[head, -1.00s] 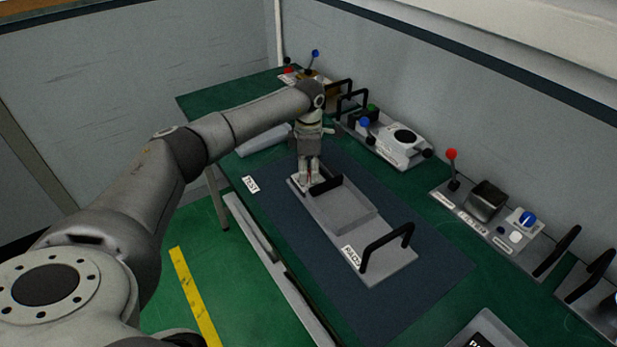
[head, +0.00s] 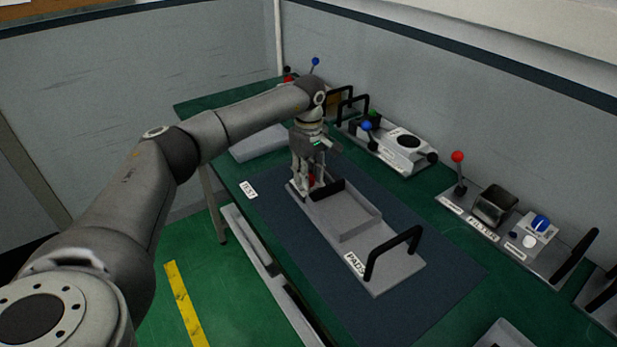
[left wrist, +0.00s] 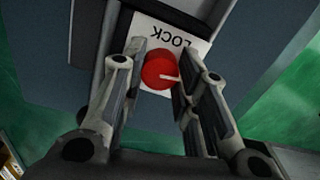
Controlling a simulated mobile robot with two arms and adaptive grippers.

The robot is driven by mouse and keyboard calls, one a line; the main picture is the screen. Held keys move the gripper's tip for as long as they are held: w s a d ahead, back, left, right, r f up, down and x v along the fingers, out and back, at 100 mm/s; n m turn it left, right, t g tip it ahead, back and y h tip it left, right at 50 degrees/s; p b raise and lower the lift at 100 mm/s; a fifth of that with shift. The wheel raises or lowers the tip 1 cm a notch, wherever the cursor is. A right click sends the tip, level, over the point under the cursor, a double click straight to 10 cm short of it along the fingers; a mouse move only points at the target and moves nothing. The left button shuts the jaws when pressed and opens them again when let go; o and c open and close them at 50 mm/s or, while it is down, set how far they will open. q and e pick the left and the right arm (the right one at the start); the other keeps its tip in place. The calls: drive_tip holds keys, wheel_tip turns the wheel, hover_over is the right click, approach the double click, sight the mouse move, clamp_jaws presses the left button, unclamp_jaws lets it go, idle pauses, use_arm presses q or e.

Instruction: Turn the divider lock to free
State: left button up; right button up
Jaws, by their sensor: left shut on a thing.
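The divider lock is a round red knob (left wrist: 158,70) with a white pointer line, on a white plate lettered LOCK (left wrist: 165,38). The pointer line points right in the left wrist view. My left gripper (left wrist: 160,75) is shut on the red knob, with one finger on each side. In the head view the left gripper (head: 307,187) points down at the far end of a grey tray unit (head: 375,268) labelled PADS, and the fingers mostly hide the red knob (head: 311,180). My right gripper is not in view.
A black handle (head: 392,250) stands at the tray's near end. A dark mat (head: 415,225) lies under the tray. Behind it are a white unit with a black disc (head: 405,142) and a FILTER panel with a red-topped lever (head: 457,157). The mat right of the tray is clear.

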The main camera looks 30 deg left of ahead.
use_arm(q)
drive_tip(key=shift+m, duration=1)
drive_tip(key=o, duration=0.8)
drive_tip(key=shift+r, duration=0.1)
wheel_tip(320, 180, up, 12)
